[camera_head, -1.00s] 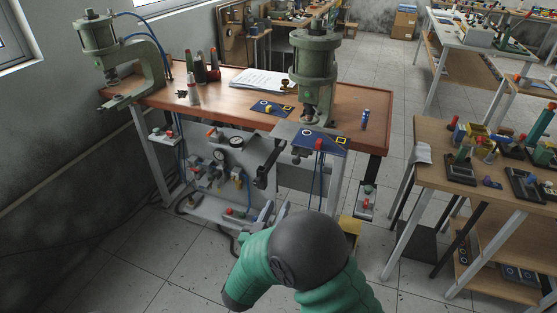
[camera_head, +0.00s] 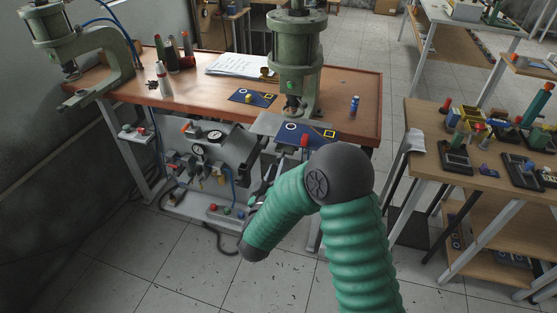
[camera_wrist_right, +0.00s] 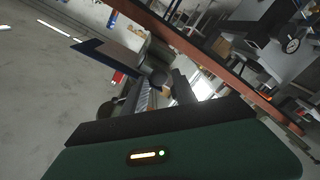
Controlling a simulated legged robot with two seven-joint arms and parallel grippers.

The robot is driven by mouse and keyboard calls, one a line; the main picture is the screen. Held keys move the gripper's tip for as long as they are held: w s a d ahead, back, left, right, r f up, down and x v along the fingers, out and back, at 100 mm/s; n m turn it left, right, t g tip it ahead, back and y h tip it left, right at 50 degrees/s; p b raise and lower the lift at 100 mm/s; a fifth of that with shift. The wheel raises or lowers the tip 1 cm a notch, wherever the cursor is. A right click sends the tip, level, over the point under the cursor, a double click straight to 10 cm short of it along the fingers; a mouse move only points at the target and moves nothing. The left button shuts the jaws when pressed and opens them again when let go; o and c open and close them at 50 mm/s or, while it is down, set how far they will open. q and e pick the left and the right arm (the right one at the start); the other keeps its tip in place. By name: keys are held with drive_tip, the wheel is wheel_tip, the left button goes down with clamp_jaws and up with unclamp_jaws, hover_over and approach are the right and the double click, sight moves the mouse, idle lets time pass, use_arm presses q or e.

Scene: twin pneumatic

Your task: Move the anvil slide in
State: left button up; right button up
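The right pneumatic press (camera_head: 293,62) stands at the table's front edge. Which part is the anvil slide is not fully clear. My right gripper (camera_head: 262,190) is low in front of the table, below the slide, partly hidden by my green arm. In the right wrist view, its dark fingers (camera_wrist_right: 160,90) are near a rounded dark knob (camera_wrist_right: 159,77); contact and finger gap are unclear. My left gripper is out of view.
A second press (camera_head: 75,45) stands at the table's left end. Gauges and valves (camera_head: 205,155) hang below the wooden tabletop (camera_head: 345,85). A blue can (camera_head: 354,105) stands right of the right press. A cluttered side table (camera_head: 430,125) is at right.

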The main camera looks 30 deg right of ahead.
sight(279, 162)
drive_tip(key=x, duration=0.3)
drive_tip(key=shift+d, duration=0.5)
drive_tip(key=shift+w, duration=0.2)
drive_tip(key=shift+w+a+r, duration=0.15)
drive_tip(key=shift+a+r, duration=0.1)
drive_tip(key=shift+a, duration=0.55)
drive_tip(key=shift+d, duration=0.2)
drive_tip(key=c, duration=0.4)
drive_tip(key=shift+d+f, duration=0.1)
drive_tip(key=shift+d, duration=0.15)
drive_tip(key=shift+c, duration=1.2)
drive_tip(key=shift+d+f, duration=0.1)
drive_tip(key=shift+f, duration=0.05)
clamp_jaws()
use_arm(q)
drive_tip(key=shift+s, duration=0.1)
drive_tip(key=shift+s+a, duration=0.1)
use_arm(e)
drive_tip(key=shift+s+a, duration=0.2)
drive_tip(key=shift+a, duration=0.05)
